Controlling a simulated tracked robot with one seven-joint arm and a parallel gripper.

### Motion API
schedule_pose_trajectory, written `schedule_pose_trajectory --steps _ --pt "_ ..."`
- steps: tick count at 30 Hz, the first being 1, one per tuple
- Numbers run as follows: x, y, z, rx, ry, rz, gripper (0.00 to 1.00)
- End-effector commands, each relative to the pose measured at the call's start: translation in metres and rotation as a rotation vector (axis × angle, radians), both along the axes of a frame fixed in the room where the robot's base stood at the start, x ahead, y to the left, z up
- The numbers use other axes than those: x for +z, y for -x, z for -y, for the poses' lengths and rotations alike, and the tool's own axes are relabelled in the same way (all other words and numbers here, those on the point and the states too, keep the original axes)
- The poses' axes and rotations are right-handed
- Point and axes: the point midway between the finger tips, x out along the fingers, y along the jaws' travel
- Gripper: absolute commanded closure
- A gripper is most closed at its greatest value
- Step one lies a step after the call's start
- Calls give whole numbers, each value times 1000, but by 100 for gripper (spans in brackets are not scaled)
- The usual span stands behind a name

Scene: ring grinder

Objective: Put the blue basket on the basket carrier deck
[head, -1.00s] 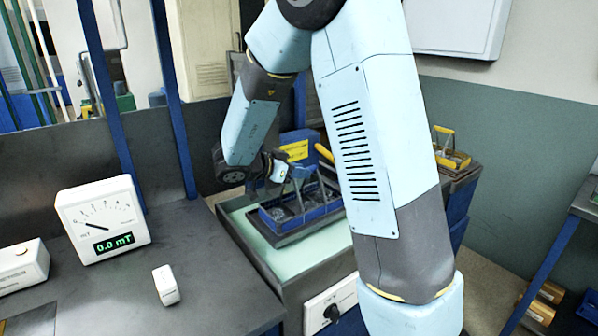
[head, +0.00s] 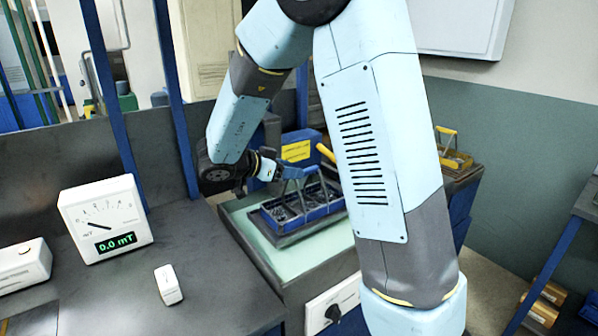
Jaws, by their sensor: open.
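The blue basket (head: 318,212) with small dark parts in it rests on a dark deck (head: 283,238) above a pale green surface. Its blue handle stands up over its left part, and a yellow-gripped handle shows at its back. My gripper (head: 280,172) is at the top of the blue handle, close to it and just to its left. The gripper is open; I cannot tell whether it touches the handle. My arm hides the right end of the basket.
A meter reading 0.0 mT (head: 105,219) and a small white block (head: 168,285) stand on the dark bench at left. A yellow basket (head: 453,157) sits on a stand behind my arm at right. A blue post (head: 178,95) rises left of my gripper.

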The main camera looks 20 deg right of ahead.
Motion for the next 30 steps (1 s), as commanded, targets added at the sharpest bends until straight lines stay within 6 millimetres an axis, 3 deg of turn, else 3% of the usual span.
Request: schedule_pose_trajectory --steps 6,12,17,20,23,27,30 --pt "16 12 -38 3 -1 0 51" --pt "26 19 -61 3 -1 0 51" --pt "31 20 -67 9 -5 9 51" --pt "40 10 -63 60 -35 63 51" --pt "60 -9 -56 171 -93 166 51" --pt "101 -37 -52 399 -189 320 51" --pt "131 -45 -55 572 -247 393 51"
